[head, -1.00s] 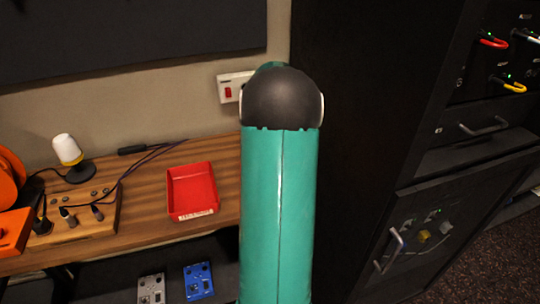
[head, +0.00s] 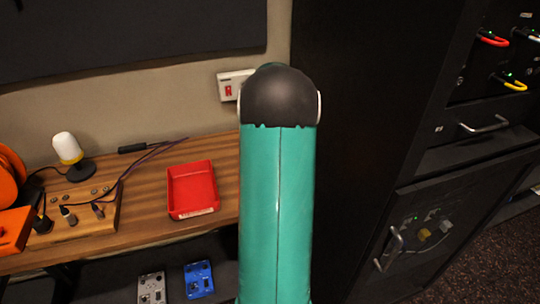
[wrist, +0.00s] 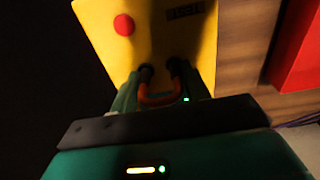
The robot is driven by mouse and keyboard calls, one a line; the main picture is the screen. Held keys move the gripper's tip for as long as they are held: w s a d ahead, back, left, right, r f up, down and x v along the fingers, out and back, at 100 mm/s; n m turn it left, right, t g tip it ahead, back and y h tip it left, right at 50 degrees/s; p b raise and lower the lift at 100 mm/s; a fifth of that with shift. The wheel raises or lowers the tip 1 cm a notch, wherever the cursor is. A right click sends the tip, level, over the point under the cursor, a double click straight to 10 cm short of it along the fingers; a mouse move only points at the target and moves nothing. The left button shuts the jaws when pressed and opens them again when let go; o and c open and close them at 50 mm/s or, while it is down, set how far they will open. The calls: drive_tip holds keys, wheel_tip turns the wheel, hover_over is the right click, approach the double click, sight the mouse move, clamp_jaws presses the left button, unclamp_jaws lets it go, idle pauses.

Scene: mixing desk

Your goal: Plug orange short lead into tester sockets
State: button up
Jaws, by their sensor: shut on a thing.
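The orange short lead (wrist: 160,99) shows in the wrist view as a small U-shaped loop between the fingers of my gripper (wrist: 159,82), which is shut on it. The lead's two dark ends meet the face of the yellow tester (wrist: 110,42), at its lower edge in the picture. The dark ends cover the sockets there, so I cannot tell how deep they sit. The tester has a round red button (wrist: 124,25) and a dark label. In the head view my own arm hides the gripper, lead and tester.
A red tray (head: 192,212) lies on the wooden desk (head: 150,232), and its edge shows at the wrist view's right. A wooden block with plugs (head: 75,222) and a white-topped lamp (head: 68,149) stand left. A tall black rack (head: 375,110) stands right.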

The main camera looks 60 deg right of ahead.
drive_tip(key=o, duration=1.4)
drive_tip(key=shift+c, duration=0.2)
wheel_tip(320, 180, up, 14)
drive_tip(key=w+a+r+n+t, duration=0.1)
drive_tip(key=w+a+r, duration=0.15)
drive_tip(key=a, duration=0.55)
drive_tip(key=w+a+r+n+h, duration=0.15)
drive_tip(key=w+a, duration=0.25)
drive_tip(key=a, duration=0.5)
drive_tip(key=w+a+r+n+t, duration=0.1)
drive_tip(key=w+a+r+n, duration=0.15)
drive_tip(key=a, duration=0.55)
drive_tip(key=s+a+f+n+t, duration=0.1)
drive_tip(key=s+a, duration=0.3)
drive_tip(key=a, duration=0.8)
drive_tip(key=s+a+f+n+t+y, duration=0.1)
drive_tip(key=s+a+f+n+t, duration=0.1)
drive_tip(key=a, duration=1)
drive_tip(key=s+f+n, duration=0.1)
drive_tip(key=s, duration=0.1)
drive_tip(key=shift+s+a+f+t, duration=0.2)
drive_tip(key=shift+s+a+t, duration=0.1)
drive_tip(key=shift+s+a, duration=0.1)
